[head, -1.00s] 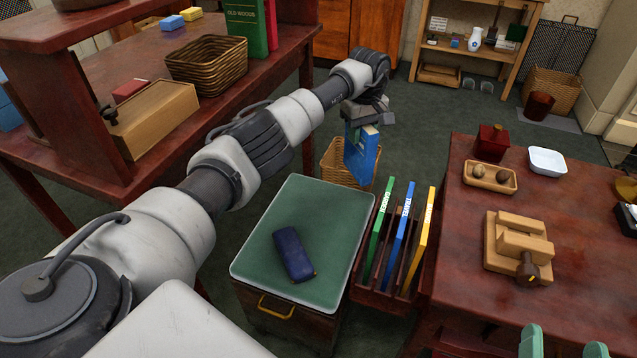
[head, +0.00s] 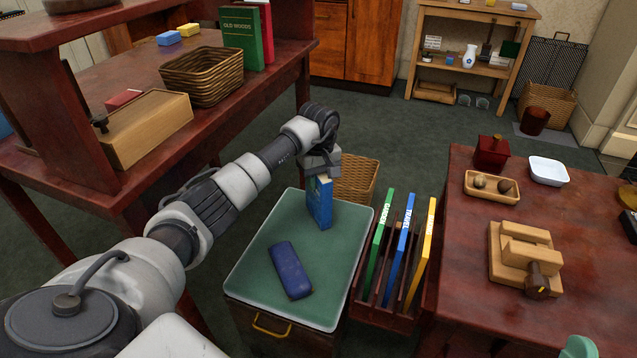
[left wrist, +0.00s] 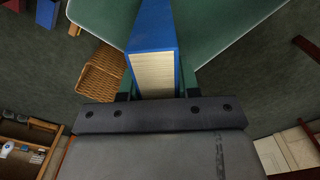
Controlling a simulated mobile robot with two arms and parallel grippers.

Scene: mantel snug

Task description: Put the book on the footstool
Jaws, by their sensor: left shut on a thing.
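The blue book (head: 319,203) hangs upright from my left gripper (head: 321,172), which is shut on its upper end. The book's lower end is over the far right part of the green-topped footstool (head: 250,262); I cannot tell whether it touches the top. In the left wrist view the book (left wrist: 153,50) shows its blue cover and pale page edges between the fingers (left wrist: 155,95), with the green footstool top (left wrist: 215,25) beyond. A dark blue case (head: 290,270) lies on the footstool's near middle. My right gripper is not clearly in view.
A rack (head: 385,318) with green, blue and yellow books stands right of the footstool. A wicker basket (head: 357,180) is on the floor behind. A red-brown table (head: 590,235) is at right and a desk (head: 150,60) at left.

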